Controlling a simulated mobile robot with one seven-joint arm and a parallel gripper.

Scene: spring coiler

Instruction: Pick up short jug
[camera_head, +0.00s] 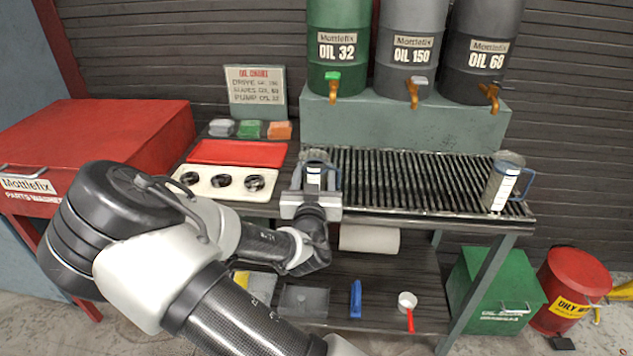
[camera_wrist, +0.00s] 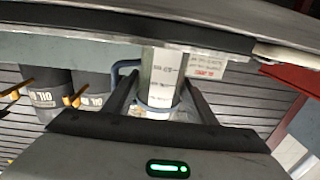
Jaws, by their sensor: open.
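A grey jug with a white marked strip and a blue handle (camera_head: 315,156) stands at the left end of the slatted rack; it looks like the shorter of two jugs, though its lower part is hidden. My gripper (camera_head: 314,183) is open in front of it. In the wrist view, which appears upside down, the jug (camera_wrist: 161,75) stands between the two fingers of the gripper (camera_wrist: 160,88), with its blue handle to the left. I cannot tell whether either finger touches it. A taller-looking jug (camera_head: 502,184) with a blue handle stands at the rack's right end.
The slatted rack (camera_head: 420,180) is bare between the jugs. Green, grey and black oil drums with taps (camera_head: 410,50) stand behind it. A white tray with three round black parts (camera_head: 222,182) and a red mat lie left of my gripper. An oil chart (camera_head: 256,91) stands behind.

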